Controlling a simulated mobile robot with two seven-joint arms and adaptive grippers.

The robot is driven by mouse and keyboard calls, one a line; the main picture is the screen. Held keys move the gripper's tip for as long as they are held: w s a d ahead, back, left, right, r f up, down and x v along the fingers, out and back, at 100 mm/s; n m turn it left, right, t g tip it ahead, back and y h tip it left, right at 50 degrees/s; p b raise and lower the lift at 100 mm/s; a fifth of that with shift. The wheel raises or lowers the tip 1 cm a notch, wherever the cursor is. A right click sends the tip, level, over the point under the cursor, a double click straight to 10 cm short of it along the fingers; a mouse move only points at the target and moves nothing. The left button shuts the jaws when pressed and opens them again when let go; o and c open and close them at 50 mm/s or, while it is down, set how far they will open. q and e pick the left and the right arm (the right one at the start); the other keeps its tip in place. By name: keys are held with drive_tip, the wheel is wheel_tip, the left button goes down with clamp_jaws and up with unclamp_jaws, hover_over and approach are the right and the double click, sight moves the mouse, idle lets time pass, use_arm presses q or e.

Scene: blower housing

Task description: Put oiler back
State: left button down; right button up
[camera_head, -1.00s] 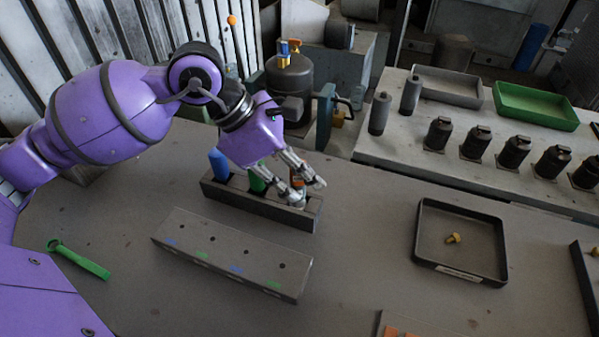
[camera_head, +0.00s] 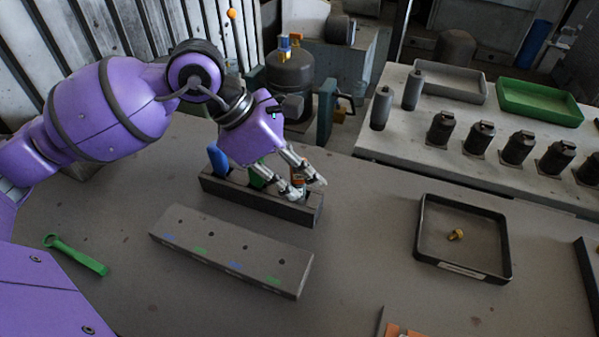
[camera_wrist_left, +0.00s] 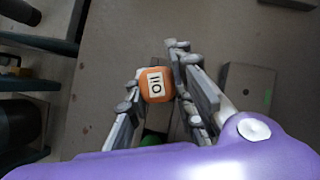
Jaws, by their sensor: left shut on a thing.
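The oiler (camera_head: 297,181) shows as a small orange shape between the fingers of my left gripper (camera_head: 307,188). In the left wrist view the oiler (camera_wrist_left: 155,86) has an orange top with a white label reading OIL, seen from above. My left gripper (camera_wrist_left: 157,75) is shut on it, one finger on each side. The oiler is at the right end of a dark rack (camera_head: 240,199). Its lower part is hidden, so I cannot tell how deep it sits in the slot. My right gripper is not in view.
A blue item (camera_head: 217,158) and a green item (camera_head: 257,175) stand in the rack's other slots. A grey block with holes (camera_head: 225,252) lies in front. A green wrench (camera_head: 77,256) lies left, and a black tray (camera_head: 440,225) holds a brass bolt (camera_head: 456,235).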

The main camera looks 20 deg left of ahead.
use_arm(q)
drive_tip(key=c, duration=1.4)
unclamp_jaws()
drive_tip(key=shift+c, duration=0.2)
drive_tip(key=o, duration=0.5)
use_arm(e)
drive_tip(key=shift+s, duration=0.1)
use_arm(q)
drive_tip(key=shift+r+p, duration=1.1)
drive_tip(key=shift+r, duration=1.2)
drive_tip(key=shift+r+p, duration=0.85)
drive_tip(key=shift+r, duration=0.9)
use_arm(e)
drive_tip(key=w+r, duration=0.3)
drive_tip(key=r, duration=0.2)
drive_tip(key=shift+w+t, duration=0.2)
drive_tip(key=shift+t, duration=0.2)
